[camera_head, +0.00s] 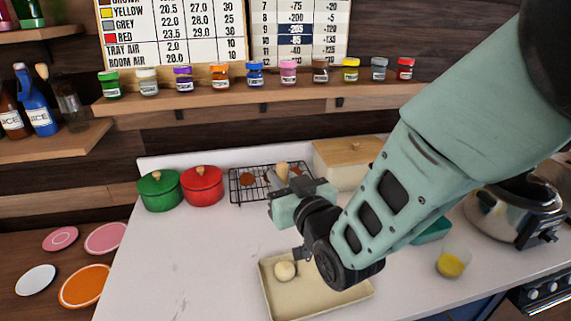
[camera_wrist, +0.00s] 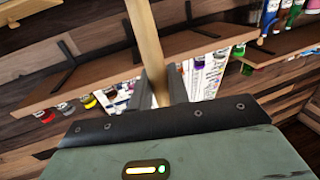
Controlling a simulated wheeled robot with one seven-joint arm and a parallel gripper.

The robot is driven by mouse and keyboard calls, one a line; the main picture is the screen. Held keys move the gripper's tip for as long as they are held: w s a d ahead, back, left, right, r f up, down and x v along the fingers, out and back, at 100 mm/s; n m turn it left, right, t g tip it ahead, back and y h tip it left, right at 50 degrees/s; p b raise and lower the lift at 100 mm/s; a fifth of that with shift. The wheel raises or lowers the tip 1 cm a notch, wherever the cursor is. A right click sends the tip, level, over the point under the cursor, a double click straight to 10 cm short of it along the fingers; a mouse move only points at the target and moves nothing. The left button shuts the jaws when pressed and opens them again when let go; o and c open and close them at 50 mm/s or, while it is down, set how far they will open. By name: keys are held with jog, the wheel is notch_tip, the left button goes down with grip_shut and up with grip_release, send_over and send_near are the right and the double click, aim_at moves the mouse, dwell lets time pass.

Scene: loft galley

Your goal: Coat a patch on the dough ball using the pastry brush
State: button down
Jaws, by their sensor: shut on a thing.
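A pale dough ball (camera_head: 285,271) sits in the left part of a beige tray (camera_head: 283,303) on the white counter. My gripper (camera_head: 275,179) is above the counter, behind the dough ball and in front of the wire rack. It is shut on a wooden handle, seemingly the pastry brush (camera_head: 282,169), whose rounded end pokes up above the jaws. In the wrist view the handle (camera_wrist: 147,40) stands between the two fingers (camera_wrist: 162,88). The bristles are not visible in either view. A clear cup of yellow liquid (camera_head: 451,264) stands at the right.
A green pot (camera_head: 159,190) and a red pot (camera_head: 202,186) stand at the back left. A wire rack (camera_head: 240,189) with brown rounds and a wooden-lidded box (camera_head: 347,160) are behind my gripper. A metal cooker (camera_head: 505,208) is at the right. The counter's left side is clear.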

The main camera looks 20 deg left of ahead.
jog(key=shift+f+b, duration=1.1)
jog(key=shift+f, duration=1.4)
jog(key=shift+r, duration=0.1)
